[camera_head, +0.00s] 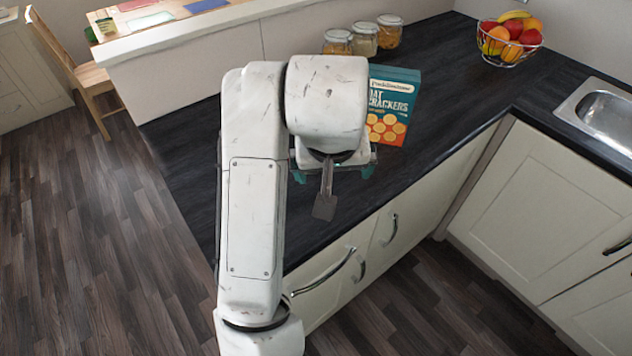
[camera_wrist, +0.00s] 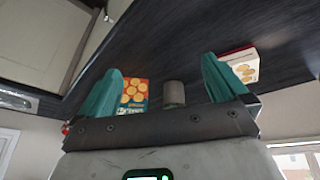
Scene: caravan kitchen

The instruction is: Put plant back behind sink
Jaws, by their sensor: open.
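I see no plant that I can make out in either view. The metal sink (camera_head: 605,115) is set in the dark counter at the right edge of the head view, and only part of it shows. My gripper (camera_head: 334,172) is over the dark counter, in front of the cracker box, well left of the sink. In the wrist view its two teal fingers (camera_wrist: 162,66) stand wide apart with nothing held. A grey cylinder (camera_wrist: 174,94) shows beyond and between the fingers; I cannot tell what it is. My arm hides part of the counter in the head view.
A teal cracker box (camera_head: 394,104) stands on the dark counter (camera_head: 455,85). Several jars (camera_head: 363,40) stand behind it. A wire fruit basket (camera_head: 509,40) is in the far corner. In the wrist view another box (camera_wrist: 241,66) shows. Counter between cracker box and sink is clear.

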